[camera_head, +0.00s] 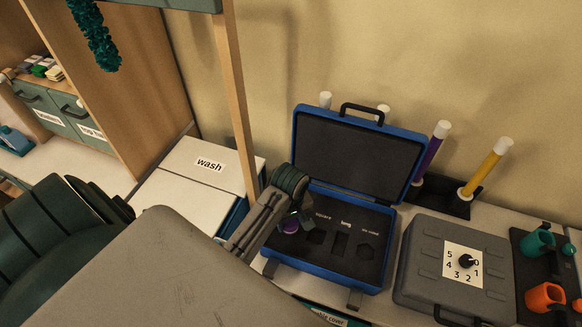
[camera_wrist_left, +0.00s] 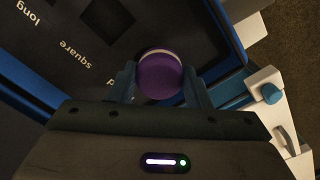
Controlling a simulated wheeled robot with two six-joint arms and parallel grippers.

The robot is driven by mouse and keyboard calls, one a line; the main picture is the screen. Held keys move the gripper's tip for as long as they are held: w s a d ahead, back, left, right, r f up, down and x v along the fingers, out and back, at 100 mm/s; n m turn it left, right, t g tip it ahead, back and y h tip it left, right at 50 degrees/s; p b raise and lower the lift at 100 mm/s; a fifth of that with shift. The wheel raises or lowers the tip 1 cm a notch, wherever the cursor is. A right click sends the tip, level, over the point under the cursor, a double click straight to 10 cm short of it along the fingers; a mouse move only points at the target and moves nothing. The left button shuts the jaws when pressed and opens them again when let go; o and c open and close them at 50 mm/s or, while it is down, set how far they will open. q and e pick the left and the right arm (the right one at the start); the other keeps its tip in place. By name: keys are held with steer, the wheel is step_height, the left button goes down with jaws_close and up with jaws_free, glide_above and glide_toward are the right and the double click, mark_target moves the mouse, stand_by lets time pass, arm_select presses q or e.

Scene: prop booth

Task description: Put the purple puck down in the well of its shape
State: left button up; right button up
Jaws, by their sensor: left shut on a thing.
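The purple puck (camera_wrist_left: 160,76) is round with a pale band, and it sits between the fingers of my left gripper (camera_wrist_left: 160,85). In the head view the puck (camera_head: 290,225) shows at the left side of the open blue case (camera_head: 300,262), with the left gripper (camera_head: 297,217) shut on it. The case's dark insert (camera_head: 375,277) has several wells with labels, among them "square" and "long". The square well (camera_wrist_left: 103,18) shows beyond the puck in the wrist view. The label nearest the puck is mostly hidden by a finger. I cannot tell whether the puck touches the insert. My right gripper is not in view.
A grey case with a numbered dial (camera_head: 465,262) stands right of the blue case. A white box marked "wash" (camera_head: 208,165) is at the left, by a wooden post (camera_head: 240,110). Purple and yellow tubes (camera_head: 485,168) stand behind. Orange and teal cups (camera_head: 543,297) are far right.

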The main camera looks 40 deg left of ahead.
mark_target(291, 223)
arm_select(q)
steer(key=shift+w+a, duration=0.3)
steer(key=shift+w, duration=0.3)
steer(key=shift+w+a+f+p, duration=0.15)
steer(key=shift+f+p, duration=0.1)
steer(key=shift+p, duration=0.25)
step_height(291, 223, down, 2)
steer(key=shift+f+p, duration=0.2)
steer(key=shift+p, duration=0.35)
steer(key=shift+f, duration=0.4)
steer(key=shift+f, duration=0.2)
